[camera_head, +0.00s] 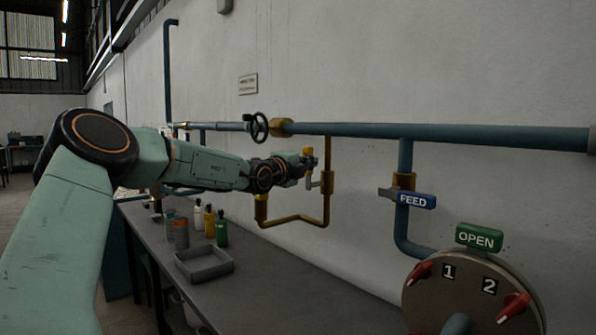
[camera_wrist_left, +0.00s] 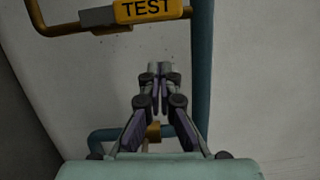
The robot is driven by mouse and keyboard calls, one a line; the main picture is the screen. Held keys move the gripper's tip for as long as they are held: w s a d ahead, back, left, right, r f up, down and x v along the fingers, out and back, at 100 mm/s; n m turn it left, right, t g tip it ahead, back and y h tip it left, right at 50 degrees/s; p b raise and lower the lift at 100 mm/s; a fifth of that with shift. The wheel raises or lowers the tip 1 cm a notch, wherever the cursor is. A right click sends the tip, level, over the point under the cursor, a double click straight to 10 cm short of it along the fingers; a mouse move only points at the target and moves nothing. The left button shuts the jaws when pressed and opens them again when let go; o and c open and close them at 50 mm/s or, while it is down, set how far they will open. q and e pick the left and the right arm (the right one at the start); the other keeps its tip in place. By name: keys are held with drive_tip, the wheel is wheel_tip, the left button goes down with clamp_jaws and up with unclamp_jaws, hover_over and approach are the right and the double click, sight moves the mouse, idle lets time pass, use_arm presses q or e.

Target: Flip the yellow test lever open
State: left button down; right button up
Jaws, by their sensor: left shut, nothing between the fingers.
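The yellow test lever (camera_wrist_left: 148,10), marked TEST, shows at the top edge of the left wrist view, cut off by the frame. Its grey stem reaches left to a yellow pipe. In the head view a small yellow piece (camera_head: 308,151), probably the lever seen nearly end-on, shows at the fingertips. My left gripper (camera_head: 308,168) is beside it, in front of the yellow pipe loop (camera_head: 327,210). In the left wrist view my left gripper (camera_wrist_left: 159,70) is shut and empty, its fingertips below the lever in the picture. My right gripper is not in view.
A blue pipe (camera_head: 450,133) runs along the wall with a black handwheel (camera_head: 259,127). A blue FEED lever (camera_head: 416,200) and a dial (camera_head: 470,300) with a green OPEN sign (camera_head: 479,237) stand at right. A bench below holds a grey tray (camera_head: 204,266) and several bottles.

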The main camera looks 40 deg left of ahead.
use_arm(q)
drive_tip(key=s+d+p, duration=0.1)
drive_tip(key=s+p, duration=0.5)
drive_tip(key=p, duration=0.6)
drive_tip(key=shift+d+p, duration=0.3)
drive_tip(key=shift+p, duration=0.05)
idle(0.5)
drive_tip(key=shift+a, duration=0.1)
idle(0.4)
